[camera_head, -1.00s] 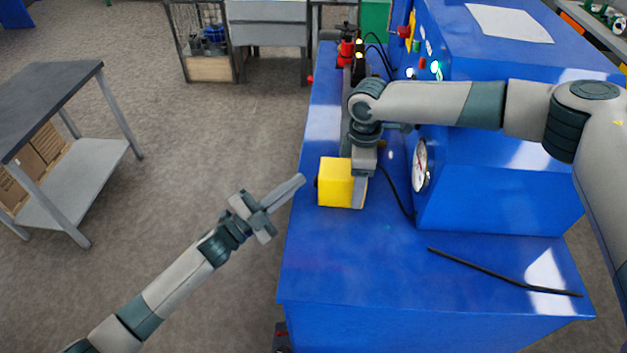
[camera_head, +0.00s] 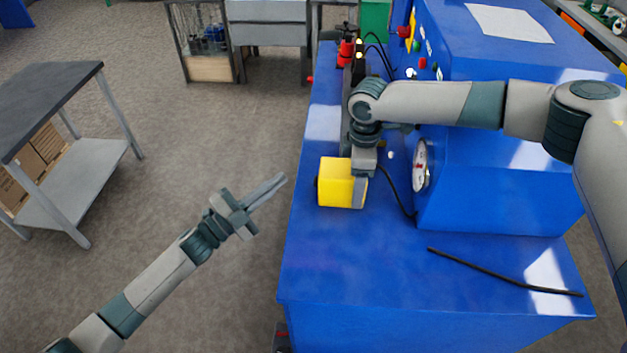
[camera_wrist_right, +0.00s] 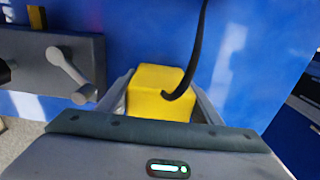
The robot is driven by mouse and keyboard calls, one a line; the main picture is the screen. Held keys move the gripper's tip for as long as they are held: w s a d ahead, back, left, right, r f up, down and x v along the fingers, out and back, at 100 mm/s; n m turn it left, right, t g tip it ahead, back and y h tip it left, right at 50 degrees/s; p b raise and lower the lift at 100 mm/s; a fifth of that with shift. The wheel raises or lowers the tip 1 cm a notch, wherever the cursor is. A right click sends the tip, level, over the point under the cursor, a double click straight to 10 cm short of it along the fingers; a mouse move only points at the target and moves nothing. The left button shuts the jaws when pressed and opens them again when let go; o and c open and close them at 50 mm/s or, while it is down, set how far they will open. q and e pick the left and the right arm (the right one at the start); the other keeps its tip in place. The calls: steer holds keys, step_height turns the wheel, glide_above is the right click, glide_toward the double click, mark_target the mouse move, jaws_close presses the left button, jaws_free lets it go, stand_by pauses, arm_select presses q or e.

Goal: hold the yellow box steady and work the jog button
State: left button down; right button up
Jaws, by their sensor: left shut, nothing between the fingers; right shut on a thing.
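The yellow box (camera_head: 337,183) sits near the left edge of the blue bench top. My right gripper (camera_head: 360,185) is shut on it; in the right wrist view its fingers (camera_wrist_right: 163,102) flank the yellow box (camera_wrist_right: 160,78). A small dark part (camera_head: 317,182) shows at the box's left side; I cannot tell whether it is the jog button. My left gripper (camera_head: 282,183) is shut and empty, left of the box and apart from it, its fingers pointing towards the bench.
A black cable (camera_wrist_right: 197,45) runs to the box. A blue machine (camera_head: 500,185) with a dial gauge (camera_head: 420,164) stands to the right. A black rod (camera_head: 500,272) lies on the bench front. A grey table (camera_head: 45,95) stands far left, with open floor between.

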steer(key=o, duration=1.2)
steer(key=shift+r, duration=0.1)
step_height(320, 180, up, 12)
steer(key=shift+f, duration=0.1)
